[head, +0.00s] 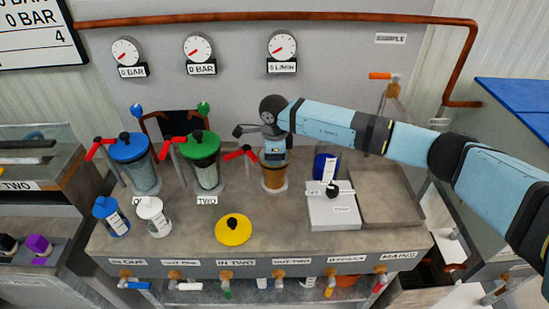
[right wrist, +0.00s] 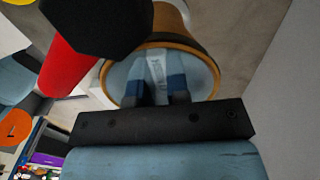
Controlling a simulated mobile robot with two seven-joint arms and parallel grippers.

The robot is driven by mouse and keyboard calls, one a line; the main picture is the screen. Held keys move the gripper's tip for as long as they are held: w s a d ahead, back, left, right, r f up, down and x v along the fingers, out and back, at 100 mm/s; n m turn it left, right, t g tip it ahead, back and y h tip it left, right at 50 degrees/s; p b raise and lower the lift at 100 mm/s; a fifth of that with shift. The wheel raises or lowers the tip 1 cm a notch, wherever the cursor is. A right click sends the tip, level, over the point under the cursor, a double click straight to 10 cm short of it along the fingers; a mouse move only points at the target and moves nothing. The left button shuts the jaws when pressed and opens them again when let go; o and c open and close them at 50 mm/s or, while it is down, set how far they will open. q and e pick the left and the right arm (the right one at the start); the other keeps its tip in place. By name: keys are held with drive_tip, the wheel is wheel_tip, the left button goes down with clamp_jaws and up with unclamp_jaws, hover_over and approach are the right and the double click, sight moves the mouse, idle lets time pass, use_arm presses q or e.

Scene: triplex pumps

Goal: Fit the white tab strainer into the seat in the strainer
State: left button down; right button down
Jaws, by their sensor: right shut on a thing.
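My right gripper (head: 273,153) points down into the open top of the amber strainer housing (head: 273,178), the third housing from the left. In the right wrist view, my fingers (right wrist: 162,92) reach inside the brown rim (right wrist: 193,48) of the housing. They are shut on a whitish tab (right wrist: 157,72), which I take as the white tab strainer. The strainer's body and the seat below are hidden by the jaws and the rim, so I cannot tell whether they touch. My left gripper is not in view.
A yellow lid (head: 233,230) lies on the bench in front. Housings with blue (head: 129,147) and green (head: 201,146) lids stand left. A red handle (head: 238,153) is close beside the amber housing. White (head: 153,215) and blue (head: 110,215) canisters stand front left; a grey tray (head: 405,207) lies right.

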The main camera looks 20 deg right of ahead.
drive_tip(key=c, duration=1.1)
unclamp_jaws()
drive_tip(key=shift+c, duration=0.2)
drive_tip(key=shift+o, duration=0.2)
drive_tip(key=shift+f, duration=0.1)
wheel_tip(320, 180, up, 14)
drive_tip(key=shift+s+d+b, duration=0.2)
drive_tip(key=shift+s+b, duration=0.05)
drive_tip(key=shift+b, duration=0.1)
drive_tip(key=shift+f, duration=0.15)
